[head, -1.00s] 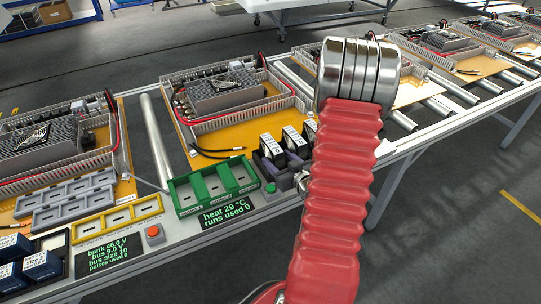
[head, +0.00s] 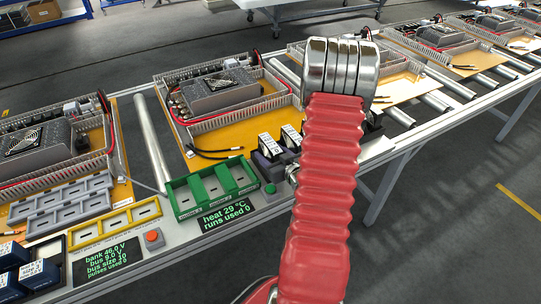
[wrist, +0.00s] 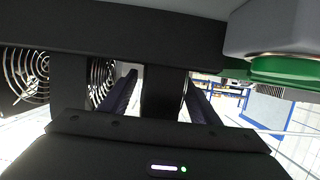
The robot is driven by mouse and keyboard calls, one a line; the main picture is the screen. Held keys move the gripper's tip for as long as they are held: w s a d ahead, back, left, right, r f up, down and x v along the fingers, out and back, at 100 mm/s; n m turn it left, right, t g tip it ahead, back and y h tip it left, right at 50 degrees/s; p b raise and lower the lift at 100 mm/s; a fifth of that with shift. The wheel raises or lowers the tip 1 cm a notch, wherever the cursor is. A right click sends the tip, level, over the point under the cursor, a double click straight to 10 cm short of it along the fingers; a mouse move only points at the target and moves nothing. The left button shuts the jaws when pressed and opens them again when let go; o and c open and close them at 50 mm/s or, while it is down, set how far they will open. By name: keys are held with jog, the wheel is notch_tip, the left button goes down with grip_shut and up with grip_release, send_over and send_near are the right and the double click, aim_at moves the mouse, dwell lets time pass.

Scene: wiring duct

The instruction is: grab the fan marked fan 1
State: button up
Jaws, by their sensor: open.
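Small fans stand upright in a dark holder beside the green tray. In the head view I see one fan (head: 268,146) and another (head: 291,137) just left of my red arm; anything further right is hidden behind it. Their labels are too small to read, so I cannot tell which is fan 1. In the wrist view, two round wire grilles show at the left, one at the edge (wrist: 27,75) and one nearer (wrist: 101,78), partly behind dark parts. My gripper (wrist: 160,98) is open, its dark fingers apart. I cannot tell whether anything lies between them. The head view hides it behind my arm.
The green tray (head: 203,190) with slots, a green button (head: 270,188) and a heat display (head: 226,214) lie left of my arm. An enclosure with a grey power unit (head: 222,90) sits behind. A yellow tray (head: 100,226) and red button (head: 152,237) are at front left.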

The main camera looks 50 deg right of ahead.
jog(key=shift+c, duration=0.4)
jog(key=c, duration=1.3)
jog(key=shift+r, duration=0.2)
jog(key=shift+r, duration=4.85)
